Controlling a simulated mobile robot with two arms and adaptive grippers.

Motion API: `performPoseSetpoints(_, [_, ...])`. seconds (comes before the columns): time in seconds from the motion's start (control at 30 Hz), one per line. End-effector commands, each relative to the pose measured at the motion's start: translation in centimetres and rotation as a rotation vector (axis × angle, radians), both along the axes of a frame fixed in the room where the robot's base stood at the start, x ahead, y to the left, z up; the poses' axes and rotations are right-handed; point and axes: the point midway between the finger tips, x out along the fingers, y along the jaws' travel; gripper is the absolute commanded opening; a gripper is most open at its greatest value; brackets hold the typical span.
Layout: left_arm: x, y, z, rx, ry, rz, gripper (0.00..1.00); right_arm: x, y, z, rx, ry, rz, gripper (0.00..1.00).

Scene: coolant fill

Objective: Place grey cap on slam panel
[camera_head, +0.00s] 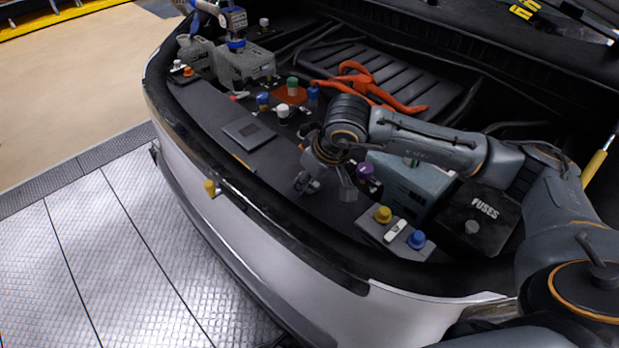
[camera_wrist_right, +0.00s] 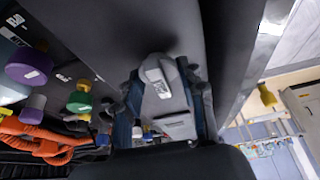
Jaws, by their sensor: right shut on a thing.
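My right gripper (camera_head: 326,184) is above the dark slam panel (camera_head: 265,165) along the front of the engine bay. In the right wrist view the right gripper (camera_wrist_right: 164,90) is shut on the grey cap (camera_wrist_right: 158,76), which has a pale label and sits between the fingers. The dark panel surface (camera_wrist_right: 190,20) lies behind it in that view; I cannot tell whether the cap touches it. In the head view I cannot make out the cap clearly at the gripper. My left gripper is not in view.
A purple cap (camera_head: 365,171), a yellow cap (camera_head: 383,214) and a blue cap (camera_head: 417,240) stand near my right gripper. The fuse box (camera_head: 490,218) lies right of them. An orange hose (camera_head: 410,106) lies behind. A flat plate (camera_head: 248,133) sits on the panel.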

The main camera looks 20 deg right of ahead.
Motion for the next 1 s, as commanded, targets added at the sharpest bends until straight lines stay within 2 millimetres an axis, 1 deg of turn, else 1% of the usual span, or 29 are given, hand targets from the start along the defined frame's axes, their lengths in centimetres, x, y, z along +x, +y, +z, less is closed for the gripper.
performPoseSetpoints(0.1, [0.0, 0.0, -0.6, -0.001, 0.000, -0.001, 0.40, 0.0, 0.0, -0.5, 0.000, 0.000, 0.000, 0.20])
performPoseSetpoints(0.13, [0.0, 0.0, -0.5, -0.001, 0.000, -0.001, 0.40, 0.0, 0.0, -0.3, 0.000, 0.001, 0.000, 0.44])
performPoseSetpoints(0.17, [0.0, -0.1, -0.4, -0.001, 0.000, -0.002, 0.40, 0.0, 0.0, -0.3, 0.000, 0.001, 0.000, 0.50])
performPoseSetpoints(0.2, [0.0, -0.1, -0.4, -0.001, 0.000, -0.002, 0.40, 0.0, 0.0, -0.3, 0.000, 0.001, 0.000, 0.58])
performPoseSetpoints(0.23, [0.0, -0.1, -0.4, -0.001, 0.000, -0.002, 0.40, 0.0, 0.0, -0.3, 0.000, 0.001, 0.000, 0.62])
performPoseSetpoints(0.53, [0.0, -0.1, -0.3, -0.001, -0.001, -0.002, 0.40, 0.0, 0.0, -0.2, 0.000, 0.001, 0.000, 0.62])
performPoseSetpoints(0.67, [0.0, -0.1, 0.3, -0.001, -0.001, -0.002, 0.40, 0.0, 0.0, 0.5, -0.001, -0.001, 0.000, 0.62])
performPoseSetpoints(0.77, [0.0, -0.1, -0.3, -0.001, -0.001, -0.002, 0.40, -0.6, -0.3, 1.8, 0.000, -0.004, -0.001, 0.62])
performPoseSetpoints(1.0, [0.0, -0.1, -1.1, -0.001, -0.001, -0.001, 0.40, -2.6, -1.0, 6.8, -0.001, -0.006, 0.000, 0.62])
